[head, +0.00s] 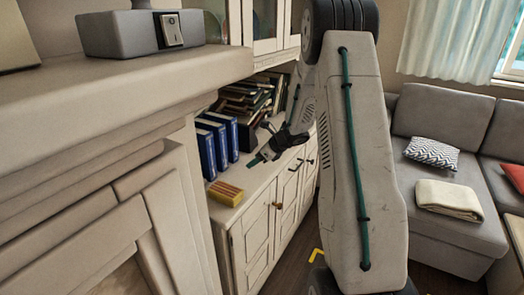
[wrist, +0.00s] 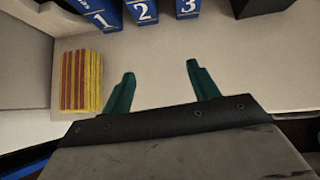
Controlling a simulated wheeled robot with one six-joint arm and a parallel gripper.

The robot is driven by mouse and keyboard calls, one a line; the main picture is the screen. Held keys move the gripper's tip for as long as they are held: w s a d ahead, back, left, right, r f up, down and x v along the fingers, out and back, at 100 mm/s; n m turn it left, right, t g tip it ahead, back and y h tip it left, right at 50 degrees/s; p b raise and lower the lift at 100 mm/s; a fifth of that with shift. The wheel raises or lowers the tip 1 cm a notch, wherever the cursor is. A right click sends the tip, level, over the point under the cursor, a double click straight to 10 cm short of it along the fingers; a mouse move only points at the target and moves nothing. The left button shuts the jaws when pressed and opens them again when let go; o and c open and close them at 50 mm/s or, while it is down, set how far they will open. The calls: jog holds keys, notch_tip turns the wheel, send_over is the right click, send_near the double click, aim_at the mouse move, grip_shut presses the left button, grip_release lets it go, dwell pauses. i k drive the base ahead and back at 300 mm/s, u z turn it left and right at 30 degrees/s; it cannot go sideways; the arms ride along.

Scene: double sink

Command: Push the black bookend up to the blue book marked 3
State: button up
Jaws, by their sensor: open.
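The blue book marked 3 (wrist: 187,8) stands upright at the right end of a row of three blue books; it also shows in the head view (head: 231,134). The black bookend (wrist: 262,6) is to its right in the wrist view, with a gap of bare shelf between them; its top is cut off by the frame edge. In the head view the dark bookend (head: 246,136) is partly behind my arm. My gripper (wrist: 160,72) is open and empty over the shelf, in front of the books. Its green fingertips also show in the head view (head: 257,159).
A yellow and red striped block (wrist: 81,80) lies left of my gripper. Blue books 1 (wrist: 96,13) and 2 (wrist: 141,10) stand left of book 3. Piled books (head: 245,98) fill the shelf behind.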

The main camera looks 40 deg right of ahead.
aim_at(248, 141)
jog(key=z, duration=3.15)
jog(key=i, duration=0.5)
jog(key=u, duration=3.25)
jog(key=i, duration=0.5)
jog(key=z, duration=0.1)
